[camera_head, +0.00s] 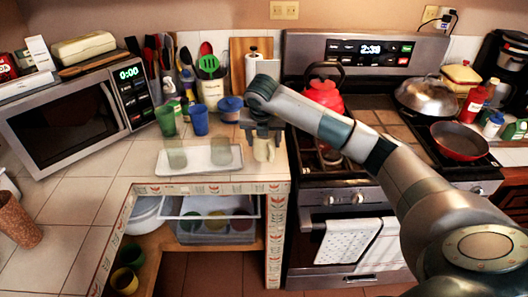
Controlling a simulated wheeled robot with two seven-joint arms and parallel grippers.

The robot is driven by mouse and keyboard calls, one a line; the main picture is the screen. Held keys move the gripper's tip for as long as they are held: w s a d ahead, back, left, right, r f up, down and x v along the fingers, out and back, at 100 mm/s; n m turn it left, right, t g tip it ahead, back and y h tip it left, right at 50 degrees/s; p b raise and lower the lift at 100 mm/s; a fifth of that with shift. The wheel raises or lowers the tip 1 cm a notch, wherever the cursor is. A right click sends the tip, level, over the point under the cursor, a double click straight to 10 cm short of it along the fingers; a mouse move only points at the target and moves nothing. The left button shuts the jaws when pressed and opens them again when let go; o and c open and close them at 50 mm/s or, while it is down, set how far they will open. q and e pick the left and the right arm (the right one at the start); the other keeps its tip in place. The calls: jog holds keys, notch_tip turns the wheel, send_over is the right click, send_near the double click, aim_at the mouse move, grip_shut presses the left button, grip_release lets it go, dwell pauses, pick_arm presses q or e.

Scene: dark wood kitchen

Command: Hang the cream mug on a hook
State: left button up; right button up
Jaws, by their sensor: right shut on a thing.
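The cream mug (263,150) is below my right gripper (262,132), at the counter's right end beside the stove. My right gripper points down and is shut on the mug. Whether the mug touches the counter top is hard to tell. Its handle is not clear. I cannot make out a hook in this view. My left gripper is not in view.
A white tray (185,168) with two greenish glasses lies left of the mug. A green cup (165,121), a blue cup (198,120) and utensils stand behind. The stove (345,191) with a red kettle (324,94) is right. Bare tiles (95,165) lie left.

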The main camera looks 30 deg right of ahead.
pick_arm(q)
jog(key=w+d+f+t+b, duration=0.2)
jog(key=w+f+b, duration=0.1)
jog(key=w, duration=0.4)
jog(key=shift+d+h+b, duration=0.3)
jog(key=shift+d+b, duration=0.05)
jog(key=shift+b, duration=0.2)
pick_arm(e)
jog(key=s+d+r, duration=0.6)
jog(key=s+r, duration=0.1)
jog(key=s, duration=0.3)
